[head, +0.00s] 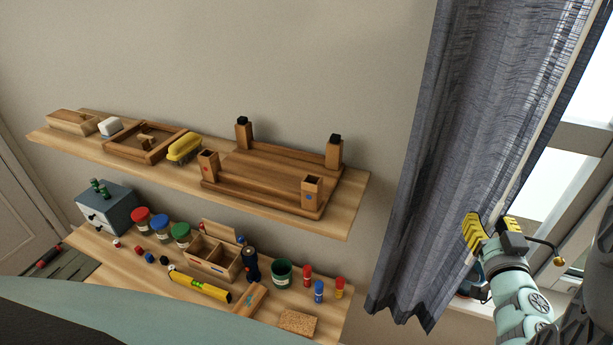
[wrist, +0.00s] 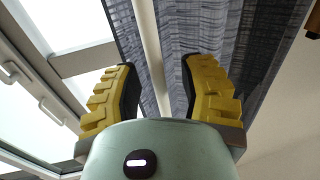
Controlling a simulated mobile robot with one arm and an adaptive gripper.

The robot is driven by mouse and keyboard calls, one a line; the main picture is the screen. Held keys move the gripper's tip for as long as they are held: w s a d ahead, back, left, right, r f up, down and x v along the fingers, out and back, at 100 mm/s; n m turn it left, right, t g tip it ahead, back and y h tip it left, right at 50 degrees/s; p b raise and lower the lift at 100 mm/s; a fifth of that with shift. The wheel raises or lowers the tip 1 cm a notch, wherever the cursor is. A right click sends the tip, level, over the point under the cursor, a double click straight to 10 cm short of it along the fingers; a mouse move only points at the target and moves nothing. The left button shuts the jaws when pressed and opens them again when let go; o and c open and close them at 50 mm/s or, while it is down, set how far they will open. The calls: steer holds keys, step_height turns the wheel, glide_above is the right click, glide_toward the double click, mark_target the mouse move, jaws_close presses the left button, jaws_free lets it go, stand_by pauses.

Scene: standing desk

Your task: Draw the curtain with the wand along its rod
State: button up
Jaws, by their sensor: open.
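The grey-blue curtain (head: 465,110) hangs in folds at the right of the head view, beside the window. It also fills the upper middle of the wrist view (wrist: 220,35). A long pale wand (head: 549,117) runs along the curtain's window-side edge. In the wrist view the wand (wrist: 150,50) passes through the gap between my fingers. My gripper (head: 489,228) is open in front of the lower curtain, its yellow fingers apart on either side of the wand (wrist: 158,90). I cannot tell whether either finger touches it. The curtain rod is out of view.
The window (head: 565,165) is right of the curtain, with a sill (head: 478,306) below. A lower bench (head: 185,308) carries jars and tools. The wall between shelf and curtain is bare.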

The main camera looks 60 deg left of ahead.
jaws_close()
steer(key=shift+w+d, duration=0.1)
stand_by(0.5)
